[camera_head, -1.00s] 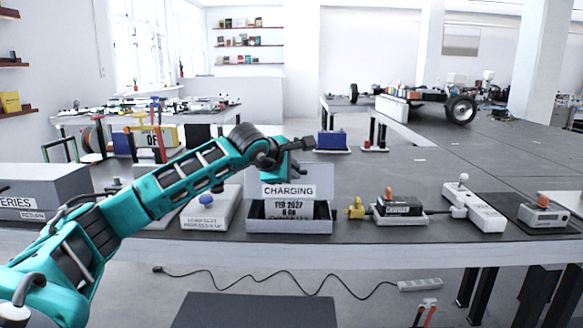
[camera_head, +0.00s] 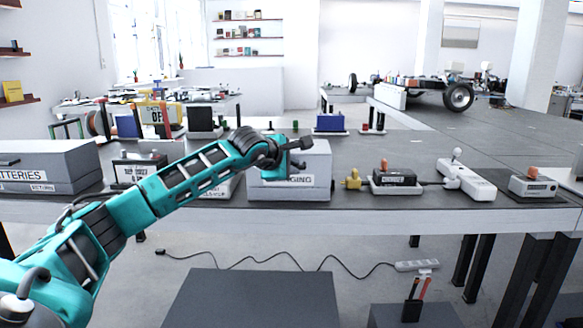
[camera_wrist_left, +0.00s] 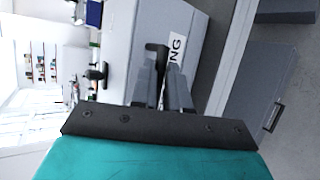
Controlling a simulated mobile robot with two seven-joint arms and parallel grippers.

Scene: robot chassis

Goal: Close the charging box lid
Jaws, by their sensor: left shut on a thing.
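The grey charging box (camera_head: 318,175) stands on the dark table, centre of the head view. Its lid (camera_head: 312,150) is down over the front, and the inside is hidden. The charging label is partly covered by my gripper; its letters "NG" show in the left wrist view. My left gripper (camera_head: 297,158) is at the front of the lid. In the left wrist view its fingers (camera_wrist_left: 163,75) are closed together at a dark handle-like part beside the label (camera_wrist_left: 175,50). My right gripper is not in view.
A black battery on a charger (camera_head: 396,180) with a yellow plug (camera_head: 353,180) stands just right of the box. A white power strip (camera_head: 466,182) is farther right. A grey batteries box (camera_head: 45,165) and a labelled black item (camera_head: 138,169) stand left.

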